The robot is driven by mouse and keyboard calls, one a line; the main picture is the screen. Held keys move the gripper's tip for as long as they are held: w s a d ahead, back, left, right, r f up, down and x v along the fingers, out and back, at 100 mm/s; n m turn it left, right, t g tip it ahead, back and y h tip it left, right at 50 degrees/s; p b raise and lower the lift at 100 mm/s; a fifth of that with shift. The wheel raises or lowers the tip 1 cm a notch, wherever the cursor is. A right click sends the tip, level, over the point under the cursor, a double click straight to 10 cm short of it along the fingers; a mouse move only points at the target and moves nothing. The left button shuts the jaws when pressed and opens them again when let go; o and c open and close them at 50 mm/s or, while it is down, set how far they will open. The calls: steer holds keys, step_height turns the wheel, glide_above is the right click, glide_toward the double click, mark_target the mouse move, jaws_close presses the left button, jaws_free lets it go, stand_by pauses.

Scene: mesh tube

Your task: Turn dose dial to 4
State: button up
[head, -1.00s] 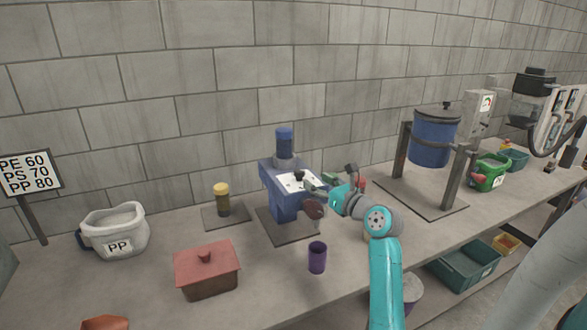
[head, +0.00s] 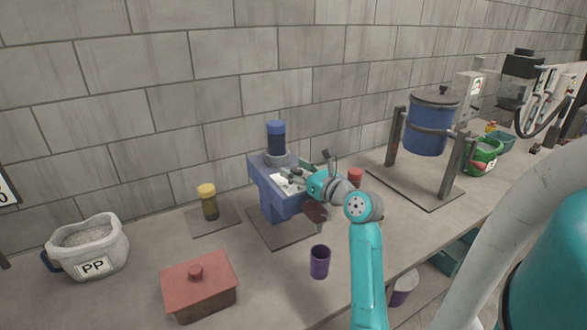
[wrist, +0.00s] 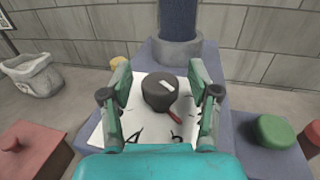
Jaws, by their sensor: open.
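The blue dosing machine (head: 268,195) stands on a grey plate on the bench. In the wrist view its dark round dose dial (wrist: 159,92) sits on a white scale plate (wrist: 147,133). The dial has a white mark on top and a red pointer aimed to the lower right of the picture. Some scale marks show below it, but I cannot read the figures. My gripper (wrist: 160,80) is open, one finger on each side of the dial, with gaps showing. In the head view my gripper (head: 296,176) is over the machine's top and hides the dial.
A green round knob (wrist: 273,131) is right of the scale plate. A blue-capped column (head: 276,138) rises behind. A purple cup (head: 320,262), a red lidded box (head: 199,285), a yellow-capped jar (head: 208,202) and a PP bag (head: 90,246) stand around on the bench.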

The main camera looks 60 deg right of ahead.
jaws_close()
steer(key=shift+h, duration=0.3)
steer(key=shift+m+g+h, duration=0.4)
steer(key=shift+m+h, duration=0.3)
steer(key=shift+m+g+h, duration=0.7)
steer(key=shift+m+h, duration=0.2)
steer(key=shift+h, duration=0.3)
